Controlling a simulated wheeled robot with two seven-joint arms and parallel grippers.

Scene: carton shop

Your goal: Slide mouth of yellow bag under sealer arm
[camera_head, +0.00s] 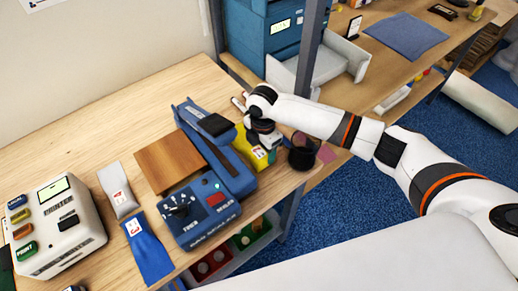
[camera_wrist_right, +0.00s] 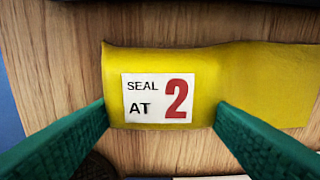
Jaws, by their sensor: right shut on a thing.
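The yellow bag (camera_head: 246,149) lies on the table at the right side of the blue sealer (camera_head: 208,212), its upper part close against the sealer arm (camera_head: 215,147). In the right wrist view the yellow bag (camera_wrist_right: 235,75) shows a white label reading "SEAL AT 2". My right gripper (camera_head: 262,140) is at the bag; its green fingers (camera_wrist_right: 160,118) are shut on the bag's two sides near the label. Whether the mouth lies under the arm cannot be told. My left gripper is out of view.
A wooden block (camera_head: 168,162) sits left of the sealer arm. A grey bag (camera_head: 118,188), a blue bag (camera_head: 148,250) and a printer (camera_head: 58,228) are further left. A dark round cup (camera_head: 302,152) stands right of my gripper, near the table edge.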

